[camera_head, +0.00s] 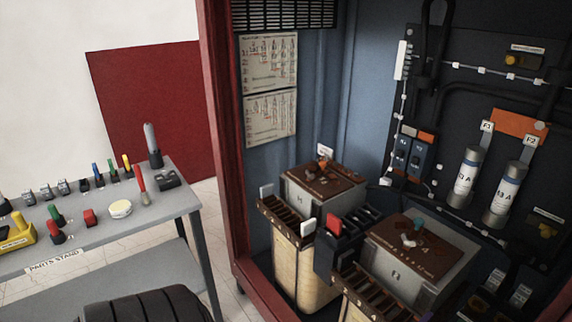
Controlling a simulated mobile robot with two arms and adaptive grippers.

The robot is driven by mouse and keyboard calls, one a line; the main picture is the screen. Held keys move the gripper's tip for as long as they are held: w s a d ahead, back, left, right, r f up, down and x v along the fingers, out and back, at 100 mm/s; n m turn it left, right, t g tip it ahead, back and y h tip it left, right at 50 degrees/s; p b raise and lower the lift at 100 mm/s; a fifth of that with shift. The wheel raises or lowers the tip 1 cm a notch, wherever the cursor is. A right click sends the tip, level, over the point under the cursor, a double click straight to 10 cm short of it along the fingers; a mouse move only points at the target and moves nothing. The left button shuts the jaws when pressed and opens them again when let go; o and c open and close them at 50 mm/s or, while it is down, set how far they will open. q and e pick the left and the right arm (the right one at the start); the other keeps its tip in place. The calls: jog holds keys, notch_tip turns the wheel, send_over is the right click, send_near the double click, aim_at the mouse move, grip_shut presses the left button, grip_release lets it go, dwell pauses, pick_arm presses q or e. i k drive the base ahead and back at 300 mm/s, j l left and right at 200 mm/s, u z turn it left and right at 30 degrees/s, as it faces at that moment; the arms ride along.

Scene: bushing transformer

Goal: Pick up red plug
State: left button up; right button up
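Several small red things are in view, and I cannot tell for certain which is the red plug. A red block (334,223) sits on top of a dark holder between the two brown-topped transformer units in the cabinet. On the grey parts stand lie a red piece (90,217) near the front middle and a red-and-dark piece (56,234) to its left. No gripper is seen holding or touching any of these. Neither of my grippers is in view.
The parts stand (181,204) also holds tools, a round white item (120,208) and a yellow item (17,231). The cabinet's red frame post (222,150) stands between stand and cabinet. A black ribbed rounded shape (145,306) covers the bottom left.

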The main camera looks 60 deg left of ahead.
aim_at(52, 228)
jog(key=u, duration=3.15)
